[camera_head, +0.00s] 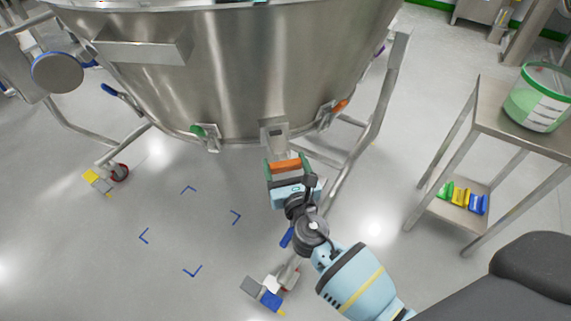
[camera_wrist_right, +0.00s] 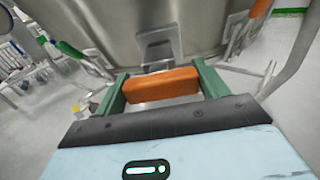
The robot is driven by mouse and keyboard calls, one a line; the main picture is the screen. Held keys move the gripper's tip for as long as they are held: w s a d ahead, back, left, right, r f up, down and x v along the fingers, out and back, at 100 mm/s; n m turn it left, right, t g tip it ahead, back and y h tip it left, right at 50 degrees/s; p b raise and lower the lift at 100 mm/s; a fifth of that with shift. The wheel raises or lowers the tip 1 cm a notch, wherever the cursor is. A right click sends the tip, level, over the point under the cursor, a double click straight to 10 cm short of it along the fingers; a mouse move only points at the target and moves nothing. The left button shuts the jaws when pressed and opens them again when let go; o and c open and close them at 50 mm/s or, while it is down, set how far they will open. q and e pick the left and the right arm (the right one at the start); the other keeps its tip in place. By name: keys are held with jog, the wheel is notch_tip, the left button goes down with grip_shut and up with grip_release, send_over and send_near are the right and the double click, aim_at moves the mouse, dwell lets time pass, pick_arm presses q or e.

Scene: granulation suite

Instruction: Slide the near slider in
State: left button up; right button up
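The near slider shows as an orange block-shaped handle (camera_head: 286,165) in front of a metal bracket (camera_head: 275,138) low on the big steel vessel's wall. In the right wrist view the orange handle (camera_wrist_right: 160,85) lies crosswise between the green fingers, with the bracket (camera_wrist_right: 158,48) behind it. My right gripper (camera_head: 288,168) has one finger at each end of the handle, and both seem to touch it. The right wrist view also shows the gripper (camera_wrist_right: 162,88) around the handle. The link between handle and bracket is partly hidden. My left gripper is out of view.
The steel vessel (camera_head: 240,70) stands on a tubular frame (camera_head: 370,120) with castors. Its rim also carries a green handle (camera_head: 199,131) and another orange handle (camera_head: 340,106). A steel side table (camera_head: 500,125) with a green-filled tub (camera_head: 540,100) stands right. Marked floor at left is clear.

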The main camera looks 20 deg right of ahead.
aim_at(280, 151)
jog(key=c, duration=0.8)
jog(key=w, duration=0.4)
jog(key=w+d+b, duration=0.1)
jog(key=w, duration=0.1)
jog(key=shift+w+r, duration=0.1)
jog(key=shift+w, duration=0.25)
jog(key=o, duration=1.4)
jog(key=shift+w+a, duration=0.1)
jog(key=shift+s+a+p, duration=0.25)
jog(key=shift+s+p, duration=0.2)
jog(key=shift+s, duration=1.55)
jog(key=shift+s+a+p, duration=0.2)
jog(key=shift+s+p, duration=0.25)
jog(key=shift+s, duration=1.5)
